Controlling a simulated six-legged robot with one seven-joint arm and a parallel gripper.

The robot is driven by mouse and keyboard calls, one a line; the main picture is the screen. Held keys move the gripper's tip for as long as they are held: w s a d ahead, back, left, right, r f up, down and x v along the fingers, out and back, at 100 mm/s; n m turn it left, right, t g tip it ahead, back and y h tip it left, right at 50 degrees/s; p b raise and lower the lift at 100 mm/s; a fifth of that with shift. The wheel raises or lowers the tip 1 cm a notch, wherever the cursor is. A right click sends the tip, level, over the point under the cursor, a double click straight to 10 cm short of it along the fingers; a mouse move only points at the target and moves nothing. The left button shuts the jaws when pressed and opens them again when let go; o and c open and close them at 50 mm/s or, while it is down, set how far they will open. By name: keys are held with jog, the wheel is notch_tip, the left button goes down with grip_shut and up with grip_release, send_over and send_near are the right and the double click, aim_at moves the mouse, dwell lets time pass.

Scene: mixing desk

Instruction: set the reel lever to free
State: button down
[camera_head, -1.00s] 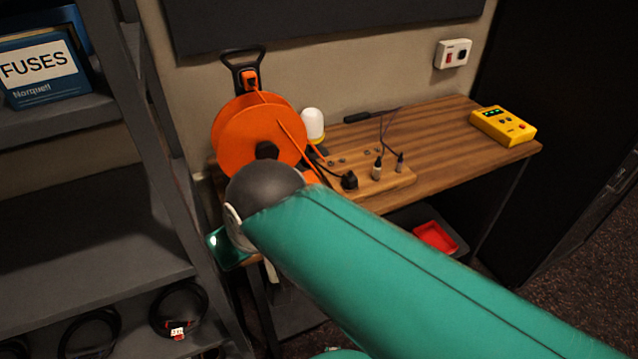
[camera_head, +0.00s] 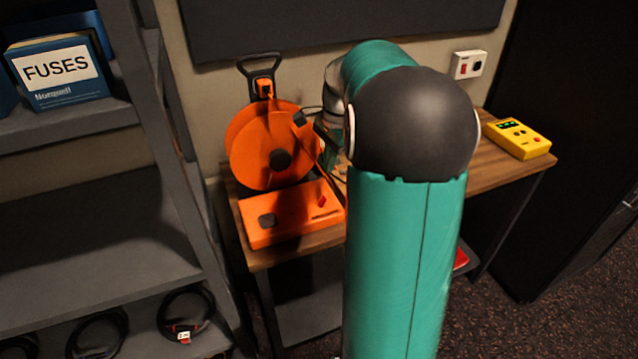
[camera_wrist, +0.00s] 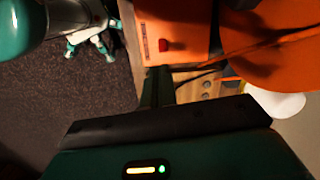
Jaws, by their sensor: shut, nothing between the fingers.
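The orange cable reel (camera_head: 268,150) stands at the left end of the desk, with a black hub and an upright black handle behind. The red part also shows near the top of the wrist view (camera_wrist: 172,45). I cannot read its setting. My gripper (camera_head: 301,119) is a dark shape just right of the reel disc, above the base, partly hidden by my arm. In the wrist view its dark fingers (camera_wrist: 157,85) are together and empty, apart from the red part.
A wooden desk (camera_head: 490,165) bears a yellow box (camera_head: 520,138) at the right. A grey shelf (camera_head: 95,240) stands close on the left. A white rounded object (camera_wrist: 280,103) is beside the reel. A socket (camera_head: 468,64) is on the wall.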

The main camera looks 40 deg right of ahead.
aim_at(330, 203)
jog(key=d, duration=0.1)
jog(key=d+f+m, duration=0.1)
jog(key=d, duration=0.1)
jog(key=shift+f+m+y, duration=0.3)
jog(key=shift+f, duration=0.05)
jog(key=f, duration=0.3)
jog(key=a+f, duration=0.1)
jog(key=f, duration=0.6)
jog(key=shift+w+a, duration=0.2)
